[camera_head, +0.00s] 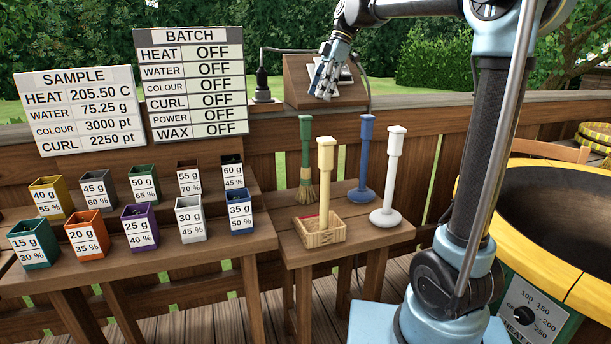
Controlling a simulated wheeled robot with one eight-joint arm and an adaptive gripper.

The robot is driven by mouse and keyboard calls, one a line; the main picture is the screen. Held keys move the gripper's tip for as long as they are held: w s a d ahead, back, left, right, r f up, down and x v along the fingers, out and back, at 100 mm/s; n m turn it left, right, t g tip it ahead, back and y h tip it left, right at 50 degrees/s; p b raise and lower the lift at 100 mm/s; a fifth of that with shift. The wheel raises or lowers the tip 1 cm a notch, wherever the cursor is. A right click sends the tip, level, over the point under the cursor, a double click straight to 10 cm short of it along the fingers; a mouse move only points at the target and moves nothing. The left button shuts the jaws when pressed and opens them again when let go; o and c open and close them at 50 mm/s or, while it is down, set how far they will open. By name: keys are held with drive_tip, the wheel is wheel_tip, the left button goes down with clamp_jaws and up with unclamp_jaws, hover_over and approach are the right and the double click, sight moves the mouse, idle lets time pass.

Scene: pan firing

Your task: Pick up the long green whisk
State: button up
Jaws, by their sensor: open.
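The long green whisk (306,147) stands upright on the small wooden table, at its back left. It has a green handle and a straw-coloured bristle end at the bottom. My gripper (325,82) is open and empty. It is above and a little right of the whisk's top, seen against the sloped wooden box behind, and is apart from the whisk in the picture. How far it is from the whisk in depth I cannot tell.
A blue tool (365,155) and a white tool (391,170) stand to the right. Numbered cups fill the left shelves. A yellow-rimmed pan (590,286) is at right, a wooden box (294,82) behind.

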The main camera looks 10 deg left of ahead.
hover_over(301, 139)
drive_tip(key=w+d, duration=0.2)
drive_tip(key=f, duration=1)
drive_tip(key=shift+s+f, duration=0.1)
drive_tip(key=shift+s, duration=0.15)
drive_tip(key=shift+x, duration=3.15)
drive_tip(key=shift+s, duration=0.1)
drive_tip(key=c, duration=1.2)
